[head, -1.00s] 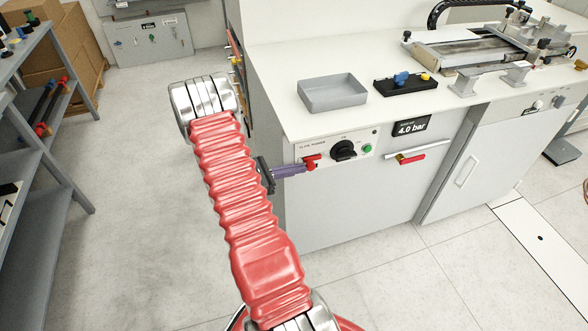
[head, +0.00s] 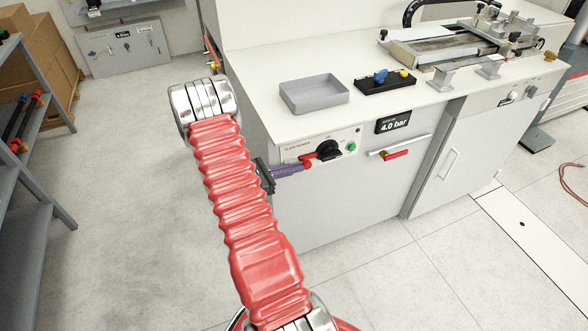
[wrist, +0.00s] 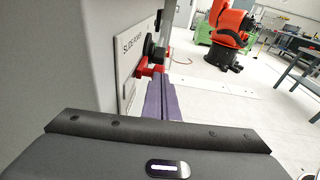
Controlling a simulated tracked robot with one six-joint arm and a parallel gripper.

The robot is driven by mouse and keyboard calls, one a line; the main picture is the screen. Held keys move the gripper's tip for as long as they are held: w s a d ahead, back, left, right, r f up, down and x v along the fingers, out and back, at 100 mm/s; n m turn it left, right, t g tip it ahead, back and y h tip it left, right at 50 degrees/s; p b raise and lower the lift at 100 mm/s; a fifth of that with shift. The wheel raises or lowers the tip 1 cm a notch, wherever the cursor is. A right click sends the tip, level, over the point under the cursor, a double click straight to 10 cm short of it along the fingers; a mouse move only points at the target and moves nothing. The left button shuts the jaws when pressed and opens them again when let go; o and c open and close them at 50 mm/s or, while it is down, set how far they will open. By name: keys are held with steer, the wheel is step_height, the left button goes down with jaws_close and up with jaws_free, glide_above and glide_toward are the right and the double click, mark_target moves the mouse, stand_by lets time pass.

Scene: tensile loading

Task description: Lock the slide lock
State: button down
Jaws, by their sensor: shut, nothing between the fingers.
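The slide lock appears as a red piece (head: 307,162) low on the slide power panel (head: 290,149), its red strip reaching right to beneath the black knob (head: 327,150). It also shows in the wrist view (wrist: 152,70), beside the panel at the far end of my fingers. My gripper (head: 299,168) has purple fingers, shut together and empty, pointing along the panel face. Its tips (wrist: 162,80) are at the red piece's left end in the head view; I cannot tell whether they touch. The fingers and palm hide part of the lock in the wrist view.
A green button (head: 351,146) is right of the knob. A grey tray (head: 314,108) and a black holder (head: 386,88) stand on the worktop. The floor in front is clear.

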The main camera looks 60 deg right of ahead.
steer(key=shift+d, duration=0.2)
steer(key=v, duration=1.4)
steer(key=shift+a, duration=0.2)
